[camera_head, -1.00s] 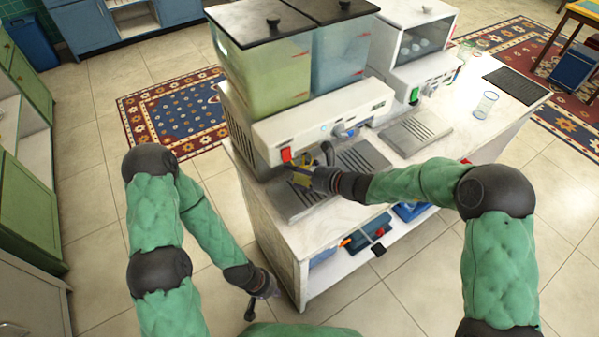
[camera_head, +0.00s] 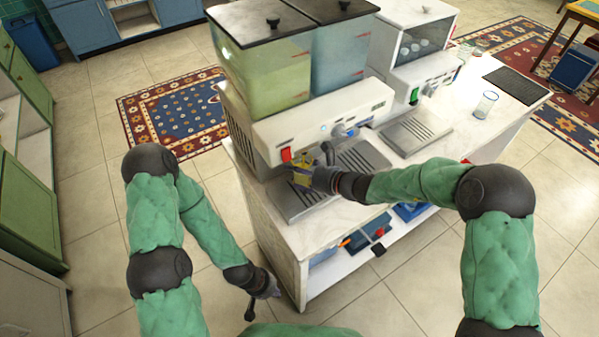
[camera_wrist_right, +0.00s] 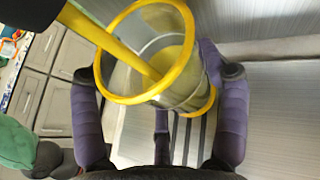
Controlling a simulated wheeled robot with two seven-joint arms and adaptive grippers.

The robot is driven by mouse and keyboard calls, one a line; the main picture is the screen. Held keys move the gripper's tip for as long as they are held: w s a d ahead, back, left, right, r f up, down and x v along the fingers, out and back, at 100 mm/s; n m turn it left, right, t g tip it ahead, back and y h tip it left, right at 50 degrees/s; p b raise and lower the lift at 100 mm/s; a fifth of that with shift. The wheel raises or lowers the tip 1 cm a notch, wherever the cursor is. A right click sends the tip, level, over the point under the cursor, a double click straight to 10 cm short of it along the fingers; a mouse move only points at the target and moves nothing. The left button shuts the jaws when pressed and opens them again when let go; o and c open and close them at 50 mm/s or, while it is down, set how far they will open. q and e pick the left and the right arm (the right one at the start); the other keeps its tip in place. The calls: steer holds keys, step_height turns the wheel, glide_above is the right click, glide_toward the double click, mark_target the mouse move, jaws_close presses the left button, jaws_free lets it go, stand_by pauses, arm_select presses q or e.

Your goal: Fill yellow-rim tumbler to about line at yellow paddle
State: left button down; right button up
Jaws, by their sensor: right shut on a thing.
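The yellow-rim tumbler (camera_wrist_right: 180,62) is clear, with a yellow rim and a yellow base band. In the head view the tumbler (camera_head: 301,172) is under the left dispenser, near its red switch (camera_head: 286,155). My right gripper (camera_head: 318,177) is shut on it; its purple fingers (camera_wrist_right: 160,110) flank the glass in the wrist view. A yellow band (camera_wrist_right: 110,40) runs from the upper left into the tumbler; I cannot tell if it is the paddle or a stream. The inside looks yellowish, but the level is unclear. My left gripper (camera_head: 262,300) is open and empty, low beside the counter.
The left dispenser has a yellow-green tank (camera_head: 262,75) and a blue tank (camera_head: 340,55). Slotted drip trays (camera_head: 362,160) lie below the machines. A second machine (camera_head: 415,45) stands to the right. A clear glass (camera_head: 485,104) and a dark mat (camera_head: 517,85) are on the far counter.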

steer(key=shift+s+d, duration=0.1)
stand_by(0.5)
steer(key=shift+s+d, duration=0.7)
steer(key=shift+s, duration=0.3)
steer(key=shift+s+d, duration=0.7)
steer(key=shift+s, duration=0.25)
steer(key=shift+s+d+p, duration=0.15)
steer(key=shift+s+d, duration=0.85)
steer(key=shift+s, duration=0.35)
steer(key=shift+s+d+p, duration=0.15)
steer(key=shift+s+d, duration=0.8)
steer(key=shift+s, duration=0.4)
steer(key=shift+s+d+p, duration=0.15)
steer(key=shift+s+d, duration=0.85)
steer(key=shift+s, duration=0.35)
